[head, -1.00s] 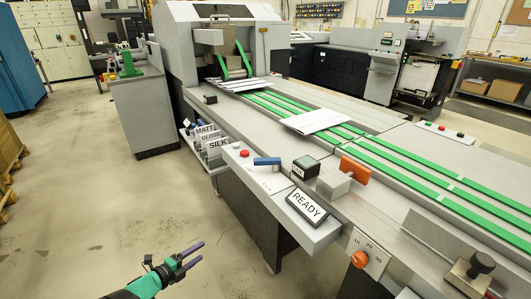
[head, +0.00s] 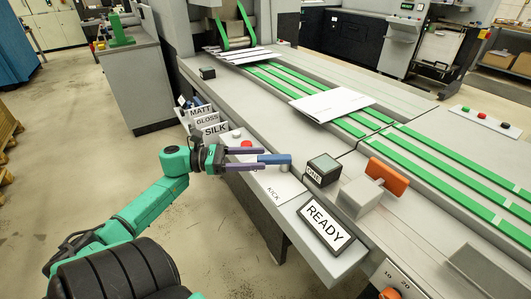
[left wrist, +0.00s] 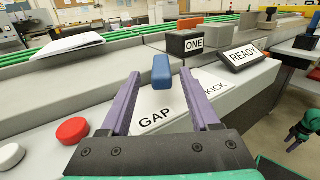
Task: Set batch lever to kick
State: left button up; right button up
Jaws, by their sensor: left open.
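The batch lever (head: 273,158) has a blue handle and sits on a light panel at the machine's near edge. In the left wrist view the blue handle (left wrist: 161,72) stands between the GAP label (left wrist: 155,119) and the KICK label (left wrist: 215,88). My left gripper (head: 262,160) is open, with its purple fingers reaching in from the left around the handle end. In the left wrist view the handle shows between the fingertips; I cannot tell whether they touch it. A green arm with a dark gripper (left wrist: 292,140), likely my right one, shows at the right edge; its jaws are unclear.
A red button (head: 246,144) and a white button (left wrist: 10,155) lie beside the lever panel. The ONE block (head: 323,170), READY sign (head: 325,224) and orange handle (head: 388,176) stand to the right. MATT, GLOSS and SILK cards (head: 214,129) stand left.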

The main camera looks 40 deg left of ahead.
aim_at(266, 157)
pick_arm(q)
jog(key=x, duration=0.2)
jog(key=shift+w+d+r, duration=0.15)
jog(key=shift+d+r, duration=0.05)
jog(key=shift+d, duration=0.15)
jog(key=shift+w+d+f, duration=0.1)
jog(key=shift+w, duration=0.05)
grip_shut()
dwell(1.0)
